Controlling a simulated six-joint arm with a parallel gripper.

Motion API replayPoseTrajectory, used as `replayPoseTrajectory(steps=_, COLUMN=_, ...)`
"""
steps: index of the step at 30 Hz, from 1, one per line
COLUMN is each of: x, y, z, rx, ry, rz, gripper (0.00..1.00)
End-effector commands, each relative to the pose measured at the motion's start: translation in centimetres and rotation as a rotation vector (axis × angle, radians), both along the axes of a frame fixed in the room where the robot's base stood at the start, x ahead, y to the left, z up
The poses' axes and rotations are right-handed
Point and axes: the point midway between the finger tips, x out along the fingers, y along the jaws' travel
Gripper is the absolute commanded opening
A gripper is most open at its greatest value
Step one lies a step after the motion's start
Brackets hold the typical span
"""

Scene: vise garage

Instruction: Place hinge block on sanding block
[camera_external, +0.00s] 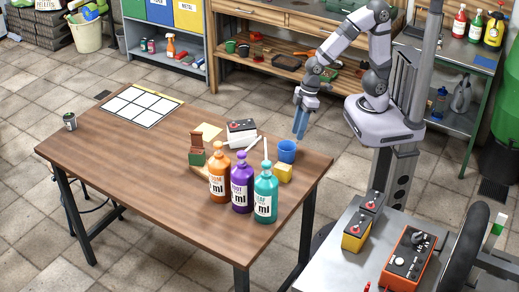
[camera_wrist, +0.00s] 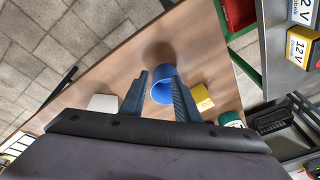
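My gripper (camera_external: 301,130) hangs at the table's back right edge, fingers down and empty. In the wrist view its fingers (camera_wrist: 159,98) stand apart, with the blue cup seen between and beyond them. A reddish-brown upright piece (camera_external: 196,140) stands at a dark green block (camera_external: 195,158), behind the orange bottle; whether they touch is unclear. A yellow block (camera_external: 284,172) sits right of the bottles, beside the blue cup; it also shows in the wrist view (camera_wrist: 202,97). I cannot tell for sure which of these is the hinge block or the sanding block.
The blue cup (camera_external: 287,151) is nearest my gripper. Orange (camera_external: 219,184), purple (camera_external: 241,190) and teal (camera_external: 265,197) bottles stand in front. The table's left half (camera_external: 110,155) is mostly clear.

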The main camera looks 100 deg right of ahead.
Motion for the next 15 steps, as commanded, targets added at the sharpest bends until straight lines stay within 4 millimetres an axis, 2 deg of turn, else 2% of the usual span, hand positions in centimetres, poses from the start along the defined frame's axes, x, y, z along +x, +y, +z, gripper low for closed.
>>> replayPoseTrajectory(steps=1, x=-2.4, y=-1.0, z=-0.5, rx=-0.021, ry=0.059, rz=-0.013, gripper=0.29)
replayPoseTrajectory(steps=3, x=-5.2, y=-2.2, z=-1.0, rx=-0.053, ry=0.132, rz=-0.029, gripper=0.29)
replayPoseTrajectory(steps=6, x=-7.9, y=-3.3, z=-1.4, rx=-0.086, ry=0.201, rz=-0.044, gripper=0.29)
replayPoseTrajectory(steps=10, x=-9.3, y=-4.0, z=-1.5, rx=-0.106, ry=0.236, rz=-0.054, gripper=0.29)
replayPoseTrajectory(steps=15, x=-9.4, y=-4.1, z=-1.5, rx=-0.108, ry=0.24, rz=-0.055, gripper=0.29)
